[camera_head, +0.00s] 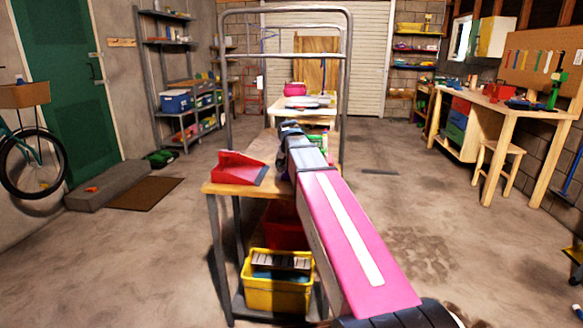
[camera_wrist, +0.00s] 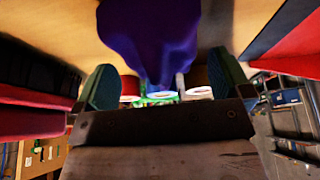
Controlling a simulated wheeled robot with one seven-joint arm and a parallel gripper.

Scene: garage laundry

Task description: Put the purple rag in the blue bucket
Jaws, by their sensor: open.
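The purple rag (camera_wrist: 150,35) shows in the wrist view as a dark purple, folded shape at the top middle, against a tan wooden surface. My gripper (camera_wrist: 162,85) has its two fingers apart, one on each side below the rag. The rag lies across the gap in the picture; I cannot tell whether either finger touches it. In the head view my gripper (camera_head: 290,128) is over the wooden table, and the rag cannot be made out there, behind my arm. I cannot pick out a blue bucket for sure in either view.
A metal shelf with a blue box (camera_head: 175,103) is at the back left. Open floor lies on both sides.

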